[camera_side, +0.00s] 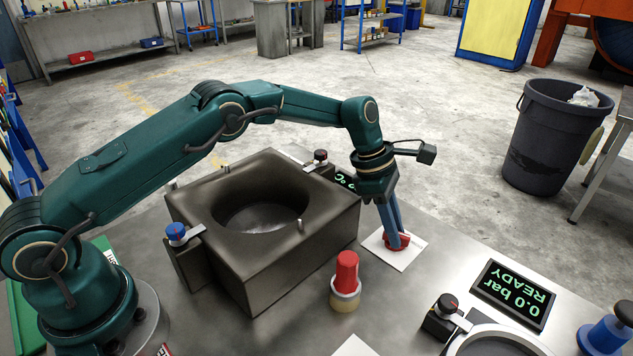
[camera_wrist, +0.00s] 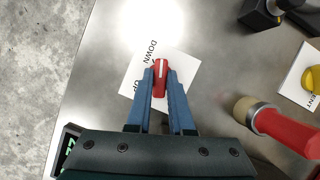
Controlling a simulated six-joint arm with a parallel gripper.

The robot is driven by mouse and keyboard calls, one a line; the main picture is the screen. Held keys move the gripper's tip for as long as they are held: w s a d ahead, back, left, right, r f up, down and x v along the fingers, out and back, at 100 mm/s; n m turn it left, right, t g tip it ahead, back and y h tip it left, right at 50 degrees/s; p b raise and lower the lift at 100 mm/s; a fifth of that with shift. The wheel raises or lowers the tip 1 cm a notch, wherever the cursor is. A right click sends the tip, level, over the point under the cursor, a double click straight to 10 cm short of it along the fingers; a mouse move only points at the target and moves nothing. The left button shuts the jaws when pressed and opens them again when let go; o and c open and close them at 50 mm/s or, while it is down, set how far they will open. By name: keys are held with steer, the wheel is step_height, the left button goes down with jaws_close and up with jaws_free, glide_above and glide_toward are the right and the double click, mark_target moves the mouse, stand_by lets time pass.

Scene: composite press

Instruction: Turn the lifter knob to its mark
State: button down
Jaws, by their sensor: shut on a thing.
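The lifter knob is red with a white line on top (camera_wrist: 161,72); it sits on a white label card (camera_side: 383,252) printed DOWN and UP. In the side view the knob (camera_side: 399,241) is partly covered by the fingers. My gripper (camera_wrist: 160,88) points down with its two blue fingers shut on the knob, one on each side. In the wrist view the knob's white line points up the picture, just right of the word DOWN. The word UP is partly hidden by the left finger. Which mark is the target cannot be told.
A dark mould block (camera_side: 300,250) with a round cavity stands left of the gripper. A red-capped cylinder (camera_side: 346,275) stands in front. A display (camera_side: 513,293) reads 0.0 bar READY. Another knob (camera_side: 447,304) sits at the lower right. Bare metal table surrounds the card.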

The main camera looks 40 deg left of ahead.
steer(key=shift+w+m, duration=0.15)
steer(key=shift+m, duration=0.45)
steer(key=shift+d+m+g, duration=0.1)
steer(key=shift+m+g, duration=0.2)
steer(key=shift+m, duration=0.3)
steer(key=c, duration=0.8)
jaws_free()
steer(key=shift+v, duration=2.65)
